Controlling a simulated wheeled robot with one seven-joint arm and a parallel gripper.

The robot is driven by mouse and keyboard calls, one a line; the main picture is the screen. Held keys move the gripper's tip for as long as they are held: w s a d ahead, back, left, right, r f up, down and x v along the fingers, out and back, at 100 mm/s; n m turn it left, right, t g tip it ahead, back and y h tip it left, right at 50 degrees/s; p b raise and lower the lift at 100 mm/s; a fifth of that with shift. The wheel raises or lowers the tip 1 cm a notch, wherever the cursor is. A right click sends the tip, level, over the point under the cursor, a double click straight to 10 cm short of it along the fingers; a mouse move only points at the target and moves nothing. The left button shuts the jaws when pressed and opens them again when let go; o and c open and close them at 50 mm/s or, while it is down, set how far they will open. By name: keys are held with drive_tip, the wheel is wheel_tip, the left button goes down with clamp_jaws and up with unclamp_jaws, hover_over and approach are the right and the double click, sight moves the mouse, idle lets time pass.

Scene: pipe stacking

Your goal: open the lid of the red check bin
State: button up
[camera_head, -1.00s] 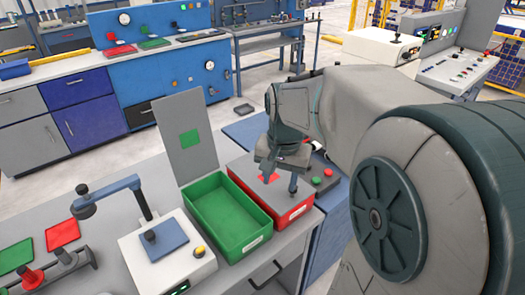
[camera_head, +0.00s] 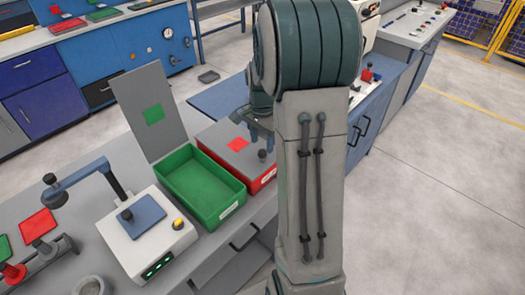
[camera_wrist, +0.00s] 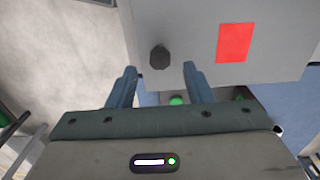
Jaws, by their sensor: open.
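The red bin (camera_head: 264,181) stands on the bench in the head view, right of the open green bin. Its grey lid (camera_head: 216,140) is shut and carries a red square (camera_head: 238,144) and a dark knob (camera_head: 262,155). In the wrist view the lid (camera_wrist: 195,25) fills the top, with the red square (camera_wrist: 234,43) right of the knob (camera_wrist: 159,57). My gripper (camera_wrist: 160,68) is open and empty. The knob appears between and just beyond its fingertips; the exact height gap is unclear. In the head view my arm partly hides the gripper and the bin's right side.
The green bin (camera_head: 217,213) has its lid (camera_head: 150,108) standing upright behind it. A white device with a blue plate (camera_head: 143,214) and a lamp arm (camera_head: 88,174) stand to the left. The floor right of my arm is clear.

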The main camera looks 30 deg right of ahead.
sight(262, 152)
drive_tip(key=shift+f, duration=2.6)
